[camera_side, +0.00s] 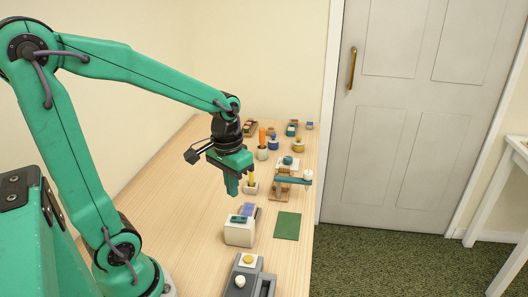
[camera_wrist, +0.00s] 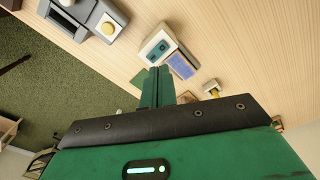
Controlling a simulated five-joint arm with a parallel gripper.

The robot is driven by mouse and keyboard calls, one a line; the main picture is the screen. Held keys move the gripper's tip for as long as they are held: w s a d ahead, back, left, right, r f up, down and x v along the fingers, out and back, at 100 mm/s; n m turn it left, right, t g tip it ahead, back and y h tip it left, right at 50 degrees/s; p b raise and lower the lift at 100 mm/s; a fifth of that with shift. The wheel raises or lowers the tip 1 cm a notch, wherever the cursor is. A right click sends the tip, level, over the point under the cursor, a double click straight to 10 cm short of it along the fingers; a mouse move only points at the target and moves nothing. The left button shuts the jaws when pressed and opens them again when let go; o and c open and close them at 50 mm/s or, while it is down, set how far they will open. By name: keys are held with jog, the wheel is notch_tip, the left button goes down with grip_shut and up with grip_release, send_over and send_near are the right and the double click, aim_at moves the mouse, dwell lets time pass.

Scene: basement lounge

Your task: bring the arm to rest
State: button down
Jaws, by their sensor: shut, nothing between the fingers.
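My green arm reaches out over the wooden table. My gripper (camera_side: 232,187) hangs from its end with the fingers pointing down, above the middle of the table. The fingers are together with nothing between them; in the wrist view the gripper (camera_wrist: 158,72) also shows its fingers closed side by side. In the side view a small holder with a yellow upright piece (camera_side: 251,182) stands just right of the fingertips. I cannot tell the exact height of the fingertips above the table.
A white box with a teal top (camera_side: 239,229) and a grey device with a yellow knob (camera_side: 247,270) stand nearer. A dark green mat (camera_side: 287,226) lies to the right, with a wooden stand (camera_side: 283,187) behind it. Several small items crowd the table's far end. Bare wood (camera_side: 180,180) lies left.

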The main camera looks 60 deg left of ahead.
jog(key=s+d+r+m+t, duration=0.2)
jog(key=s+d+r+t, duration=0.3)
jog(key=r, duration=0.3)
jog(key=shift+s+d+r+m, duration=0.15)
jog(key=shift+s+d+m, duration=0.1)
jog(key=shift+m, duration=0.15)
